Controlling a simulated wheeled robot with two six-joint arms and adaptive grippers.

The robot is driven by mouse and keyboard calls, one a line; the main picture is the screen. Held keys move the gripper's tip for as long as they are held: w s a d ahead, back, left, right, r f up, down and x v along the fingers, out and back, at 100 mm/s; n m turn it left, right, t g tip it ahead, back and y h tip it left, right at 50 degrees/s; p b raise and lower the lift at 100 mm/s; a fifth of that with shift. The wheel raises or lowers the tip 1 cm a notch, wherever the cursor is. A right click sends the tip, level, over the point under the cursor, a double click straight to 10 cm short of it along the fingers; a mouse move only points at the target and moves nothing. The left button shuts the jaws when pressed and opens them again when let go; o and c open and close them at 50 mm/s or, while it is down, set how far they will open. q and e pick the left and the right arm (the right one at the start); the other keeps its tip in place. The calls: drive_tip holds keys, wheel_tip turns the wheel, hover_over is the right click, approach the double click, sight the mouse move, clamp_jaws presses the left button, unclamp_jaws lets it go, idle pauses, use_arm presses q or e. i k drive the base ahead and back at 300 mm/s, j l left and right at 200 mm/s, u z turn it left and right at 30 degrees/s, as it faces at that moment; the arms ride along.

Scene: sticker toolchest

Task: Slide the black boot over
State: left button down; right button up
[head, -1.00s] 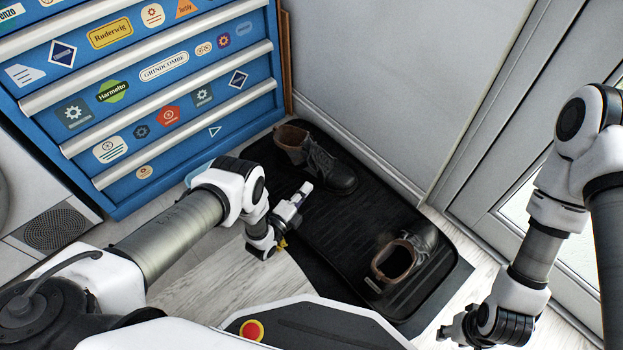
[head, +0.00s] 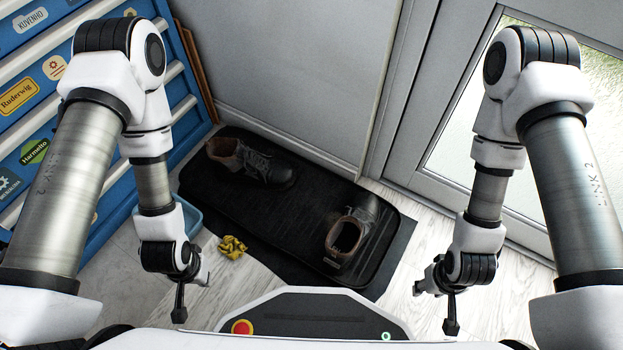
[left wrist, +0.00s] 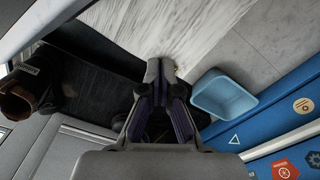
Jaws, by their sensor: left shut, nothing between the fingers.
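Two black boots with brown collars stand on a black mat (head: 290,215). One boot (head: 250,162) is at the mat's far left, its toe pointing right. The other boot (head: 352,238) is at the mat's near right, its opening facing me. A brown-collared boot (left wrist: 18,98) also shows at the left edge of the left wrist view; I cannot tell which. My left gripper (head: 190,295) is shut and empty, left of the mat's near edge and apart from both boots. My right gripper (head: 434,298) is right of the mat, clear of the boots; its finger gap is unclear.
A crumpled yellow thing (head: 232,247) lies on the floor at the mat's near left edge. A light blue bin (left wrist: 222,96) stands by the blue drawer chest (head: 40,120). The wall and a glazed door (head: 480,130) bound the back and right.

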sight(232, 161)
drive_tip(key=j+z, duration=1.3)
drive_tip(key=z, duration=0.15)
drive_tip(key=k+j, duration=0.15)
drive_tip(key=j, duration=0.15)
